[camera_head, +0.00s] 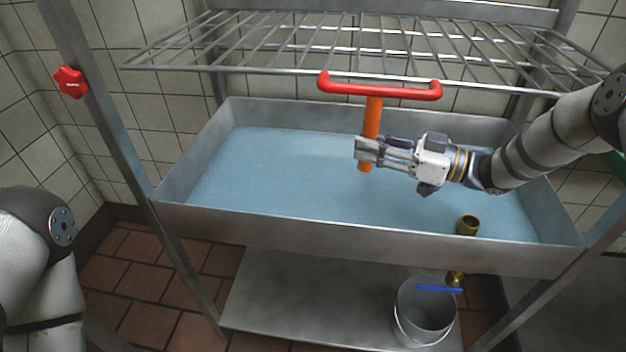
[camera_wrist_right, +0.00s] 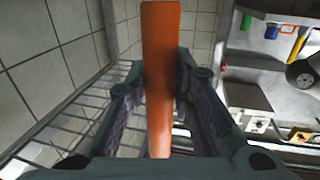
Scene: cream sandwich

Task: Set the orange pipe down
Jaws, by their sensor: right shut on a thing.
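The orange pipe (camera_head: 371,120) is upright, tilted slightly, above the blue water of the metal sink (camera_head: 330,231). A red bar-shaped handle (camera_head: 380,90) shows at its top end; I cannot tell whether they are joined. My right gripper (camera_head: 364,152) is shut around the lower part of the pipe, whose bottom end sticks out just below the fingers. In the right wrist view the pipe (camera_wrist_right: 160,75) stands between both fingers. My left gripper is not in view; only part of my left arm shows at the left edge.
A wire rack (camera_head: 330,50) spans above the back of the sink, close to the red handle. A brass pipe piece (camera_head: 467,225) stands at the sink's front right. A bucket (camera_head: 425,310) stands on the lower shelf beneath a blue-handled valve (camera_head: 440,289). A red knob (camera_head: 69,81) is on the left post.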

